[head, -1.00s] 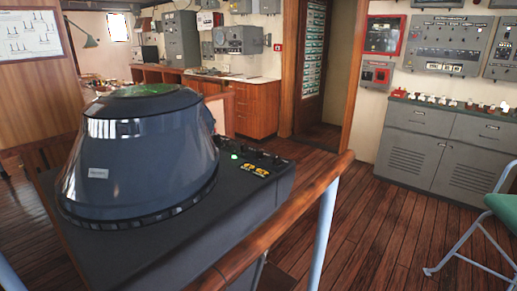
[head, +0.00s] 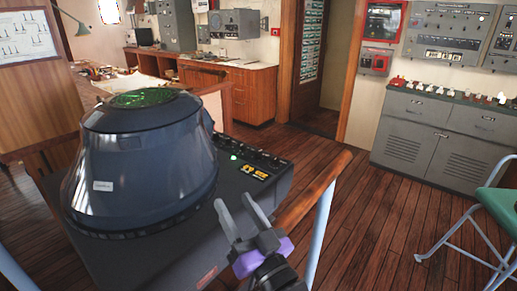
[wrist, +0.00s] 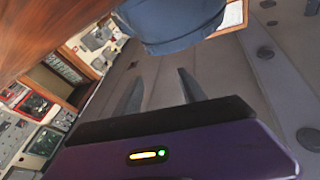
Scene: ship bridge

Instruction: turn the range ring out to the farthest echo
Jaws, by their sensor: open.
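The radar console has a dark blue-grey domed hood (head: 140,165) with a green screen (head: 145,97) on its top. Beside the hood, a sloping control panel (head: 262,158) carries a lit green button, several dark knobs and yellow labels. I cannot make out the range ring or any echo on the screen. My gripper (head: 233,202) is open and empty, in front of the console's right side, below the panel in the picture. In the wrist view its two fingers (wrist: 158,82) are apart, with nothing between them. A rounded blue-grey body shows above them there.
A wooden handrail (head: 312,190) on pale blue posts runs close to the right of my gripper. A green-seated chair (head: 497,205) stands at the right edge. Grey cabinets (head: 440,135) line the right wall. Plank floor (head: 385,225) is clear between.

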